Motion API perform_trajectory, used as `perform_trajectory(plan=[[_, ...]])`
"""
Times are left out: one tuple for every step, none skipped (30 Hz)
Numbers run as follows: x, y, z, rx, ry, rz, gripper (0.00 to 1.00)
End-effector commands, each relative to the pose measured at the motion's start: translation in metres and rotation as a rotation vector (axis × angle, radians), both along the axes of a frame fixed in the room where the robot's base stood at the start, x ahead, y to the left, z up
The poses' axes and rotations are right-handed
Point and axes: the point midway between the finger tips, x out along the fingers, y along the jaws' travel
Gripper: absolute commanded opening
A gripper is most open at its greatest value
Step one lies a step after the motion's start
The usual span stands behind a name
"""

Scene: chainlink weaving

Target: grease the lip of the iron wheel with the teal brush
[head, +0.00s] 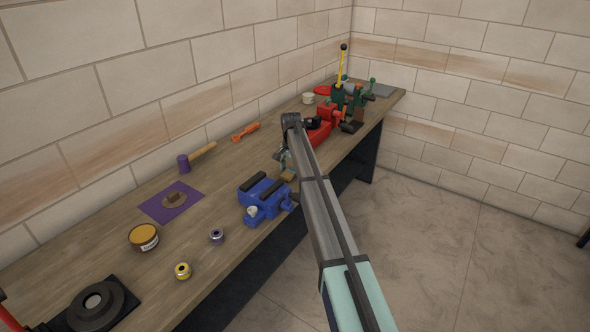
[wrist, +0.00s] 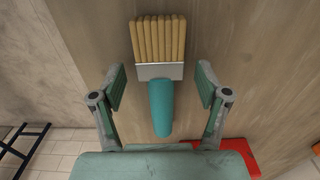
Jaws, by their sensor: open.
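The teal brush (wrist: 160,105) lies on the wooden bench in the wrist view, with a teal handle, a pale metal band and tan bristles pointing to the top of the picture. My gripper (wrist: 161,85) is open, with one finger on each side of the brush and a gap on both sides. In the head view my gripper (head: 283,156) is over the bench behind the blue vise, and my arm hides part of that area. A dark, round, wheel-like piece (head: 112,304) on a black plate, likely the iron wheel, sits at the near left.
A blue vise (head: 262,195) stands close to my gripper, and a red tool (head: 318,135) lies beyond it. An amber tin (head: 143,237), a purple mat (head: 160,210), small spools (head: 183,271) and a mallet (head: 200,157) lie on the bench (head: 120,205). The wall runs behind.

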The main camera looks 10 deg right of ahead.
Motion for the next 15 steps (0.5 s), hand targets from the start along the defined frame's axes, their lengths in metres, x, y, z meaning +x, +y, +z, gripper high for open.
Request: perform_trajectory(plan=[[0.0000, 0.0000, -0.0002, 0.000, 0.000, 0.000, 0.75], [0.0000, 0.0000, -0.0002, 0.000, 0.000, 0.000, 0.75], [0.0000, 0.0000, -0.0002, 0.000, 0.000, 0.000, 0.61], [0.0000, 0.0000, -0.0002, 0.000, 0.000, 0.000, 0.50], [0.0000, 0.0000, -0.0002, 0.000, 0.000, 0.000, 0.40], [0.0000, 0.0000, -0.0001, 0.000, 0.000, 0.000, 0.25], [0.0000, 0.0000, -0.0002, 0.000, 0.000, 0.000, 0.15], [0.0000, 0.0000, -0.0002, 0.000, 0.000, 0.000, 0.10], [0.0000, 0.0000, -0.0002, 0.000, 0.000, 0.000, 0.10], [0.0000, 0.0000, -0.0002, 0.000, 0.000, 0.000, 0.10], [0.0000, 0.0000, 0.0000, 0.000, 0.000, 0.000, 0.10], [0.0000, 0.0000, 0.0000, 0.000, 0.000, 0.000, 0.10], [0.0000, 0.0000, 0.0000, 0.000, 0.000, 0.000, 0.10], [0.0000, 0.0000, 0.0000, 0.000, 0.000, 0.000, 0.10], [0.0000, 0.0000, 0.0000, 0.000, 0.000, 0.000, 0.10]])
